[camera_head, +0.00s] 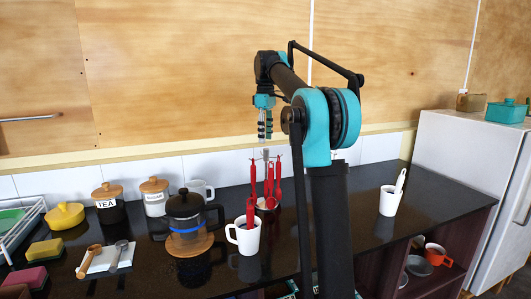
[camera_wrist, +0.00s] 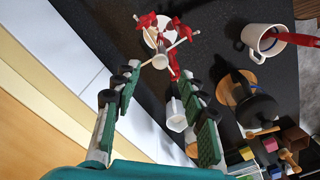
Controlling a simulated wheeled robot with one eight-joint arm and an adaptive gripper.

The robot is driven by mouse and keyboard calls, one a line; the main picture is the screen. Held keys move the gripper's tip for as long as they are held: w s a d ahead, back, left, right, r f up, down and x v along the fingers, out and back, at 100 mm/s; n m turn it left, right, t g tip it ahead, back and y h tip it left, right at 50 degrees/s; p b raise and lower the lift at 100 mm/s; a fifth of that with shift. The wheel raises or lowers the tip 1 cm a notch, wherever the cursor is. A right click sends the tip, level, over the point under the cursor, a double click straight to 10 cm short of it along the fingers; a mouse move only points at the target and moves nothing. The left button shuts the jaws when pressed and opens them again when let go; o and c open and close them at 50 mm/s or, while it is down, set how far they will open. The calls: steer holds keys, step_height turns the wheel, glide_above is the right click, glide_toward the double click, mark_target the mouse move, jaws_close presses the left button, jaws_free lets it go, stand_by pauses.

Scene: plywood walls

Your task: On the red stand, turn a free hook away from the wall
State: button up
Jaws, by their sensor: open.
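The stand (camera_head: 266,157) is on the dark counter near the wall, with a pale top, thin hooks and several red utensils (camera_head: 269,183) hanging around it. In the wrist view its pale hub (camera_wrist: 160,61) is ahead of the fingers, with red utensils (camera_wrist: 146,20) at the far and right sides. A short pale hook (camera_wrist: 147,64) points left toward the wall and looks bare. My gripper (camera_head: 265,134) is above the stand, pointing down. In the wrist view my gripper (camera_wrist: 160,92) is open, its fingers apart and nothing between them. The post below the hub is partly hidden.
A white mug (camera_head: 245,238) with a red handle in it stands in front of the stand. A French press (camera_head: 186,222) is to the left, and a grey-white mug (camera_head: 200,190) is behind it. The tiled wall (camera_head: 232,168) is close behind. Counter to the right is mostly clear.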

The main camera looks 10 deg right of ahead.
mark_target(265, 160)
step_height(265, 160, down, 7)
steer(key=shift+f, duration=0.1)
steer(key=shift+c, duration=0.3)
jaws_close()
